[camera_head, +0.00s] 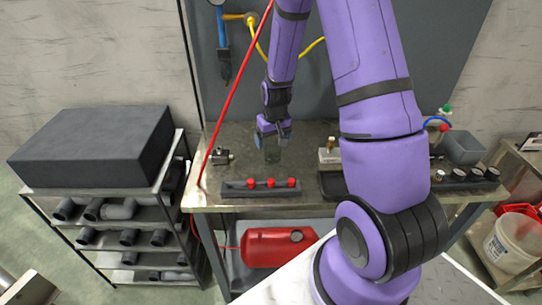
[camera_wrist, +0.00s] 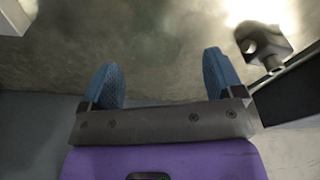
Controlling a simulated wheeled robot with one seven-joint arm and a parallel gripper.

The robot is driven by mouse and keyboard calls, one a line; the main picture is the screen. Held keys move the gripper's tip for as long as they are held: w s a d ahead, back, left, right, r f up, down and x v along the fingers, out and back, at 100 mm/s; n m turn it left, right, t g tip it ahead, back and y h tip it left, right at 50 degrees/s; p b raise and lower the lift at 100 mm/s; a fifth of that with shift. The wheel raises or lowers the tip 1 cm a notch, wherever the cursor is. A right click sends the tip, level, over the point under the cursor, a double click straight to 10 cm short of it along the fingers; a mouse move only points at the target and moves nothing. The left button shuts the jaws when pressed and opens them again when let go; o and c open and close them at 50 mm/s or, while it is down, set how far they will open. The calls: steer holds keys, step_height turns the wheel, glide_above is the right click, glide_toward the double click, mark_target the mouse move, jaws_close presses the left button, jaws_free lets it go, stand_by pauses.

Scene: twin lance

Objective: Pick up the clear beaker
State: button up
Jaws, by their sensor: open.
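The clear beaker (camera_head: 272,154) stands on the metal workbench (camera_head: 240,140), behind the dark rack with red knobs. My gripper (camera_head: 274,139) is above the bench with its blue fingers pointing down, at the beaker in the picture. In the head view the fingers overlap the beaker's upper part, so I cannot tell whether they are around it or just above or behind it. In the wrist view my gripper (camera_wrist: 163,76) has its two blue fingers spread wide apart. Between them I see only grey bench surface; I cannot make out the beaker's outline there.
The dark rack with red knobs (camera_head: 240,189) lies at the bench's front edge. A small dark fitting (camera_head: 221,157) sits left of the beaker. A brass-topped block (camera_head: 330,155) stands to its right. A red hose (camera_head: 236,90) slants down to the bench's left corner.

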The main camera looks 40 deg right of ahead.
steer(key=shift+w+d+f, duration=0.1)
steer(key=shift+w+f, duration=0.05)
steer(key=shift+f, duration=0.9)
steer(key=shift+w+d+f, duration=0.1)
steer(key=shift+d+f, duration=0.05)
steer(key=shift+f, duration=0.9)
steer(key=shift+w+d+f, duration=0.1)
steer(key=shift+w+f, duration=0.05)
steer(key=shift+f, duration=0.9)
steer(key=c, duration=1)
